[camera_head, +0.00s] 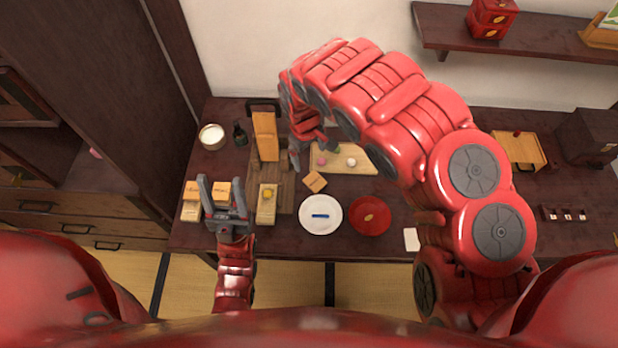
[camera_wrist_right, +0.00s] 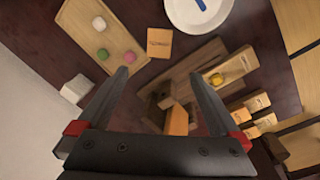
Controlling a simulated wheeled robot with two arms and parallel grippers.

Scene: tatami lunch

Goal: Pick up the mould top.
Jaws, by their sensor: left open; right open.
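I cannot tell for certain which wooden piece is the mould top. A light wooden block (camera_head: 267,216) with a yellow sweet (camera_head: 268,193) on it lies on a dark wooden board (camera_head: 285,172). An orange-brown wooden piece (camera_head: 265,136) rises behind it; in the right wrist view its end (camera_wrist_right: 177,120) shows low between my fingers. Small labelled wooden blocks (camera_head: 191,188) lie at the left. My left gripper (camera_head: 222,183) is open and empty, over the front edge beside these blocks. My right gripper (camera_head: 309,152) is open and empty, above the table right of the orange-brown piece.
A light board (camera_head: 350,165) with sweets lies behind a small card (camera_head: 314,182). A white plate (camera_head: 321,224) with a blue item and a red plate (camera_head: 370,226) stand in front. A white bowl (camera_head: 212,135) and dark bottle (camera_head: 240,134) stand back left. A shelf (camera_head: 540,38) overhangs back right.

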